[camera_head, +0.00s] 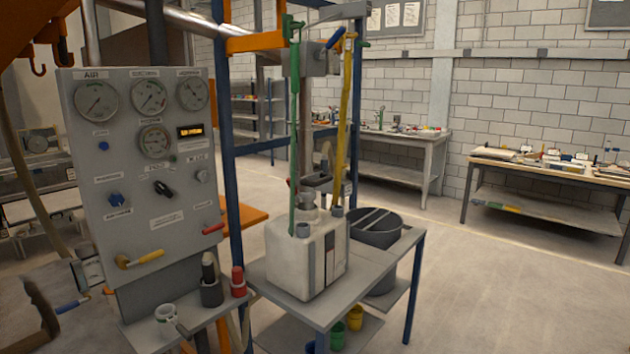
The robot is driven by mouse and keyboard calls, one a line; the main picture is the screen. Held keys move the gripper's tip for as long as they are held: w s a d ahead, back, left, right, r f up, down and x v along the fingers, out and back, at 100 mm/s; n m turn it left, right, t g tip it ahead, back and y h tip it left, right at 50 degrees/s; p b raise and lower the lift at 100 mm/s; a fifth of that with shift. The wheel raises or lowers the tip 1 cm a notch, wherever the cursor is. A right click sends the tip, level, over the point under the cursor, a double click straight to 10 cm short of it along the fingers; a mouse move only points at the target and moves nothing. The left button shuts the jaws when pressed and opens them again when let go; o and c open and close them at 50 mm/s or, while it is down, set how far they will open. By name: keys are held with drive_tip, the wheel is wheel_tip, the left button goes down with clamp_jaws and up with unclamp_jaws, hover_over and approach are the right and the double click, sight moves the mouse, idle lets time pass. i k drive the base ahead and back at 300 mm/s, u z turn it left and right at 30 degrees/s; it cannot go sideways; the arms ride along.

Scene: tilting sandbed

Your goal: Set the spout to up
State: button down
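No part is clearly readable as the spout. A small grey trough-like piece (318,181) sits on the blue frame behind a white canister (300,258), and I cannot tell whether it is the spout or how it is tilted. A grey box (312,62) hangs higher on the frame, with a blue-handled lever (335,38) angled up at its right. A green hose (295,130) and a yellow hose (346,110) run down to the canister. My gripper is not in view.
A grey control panel (100,215) with gauges and knobs stands at left. A small shelf (185,318) below it holds a cup. The canister stands on a grey table (350,290) beside a dark round tub (375,228). Open floor (510,290) lies to the right.

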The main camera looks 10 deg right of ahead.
sight(313, 173)
drive_tip(key=z, duration=0.2)
drive_tip(key=k, duration=0.55)
drive_tip(key=u, duration=0.95)
drive_tip(key=i, duration=0.8)
drive_tip(key=u, duration=0.15)
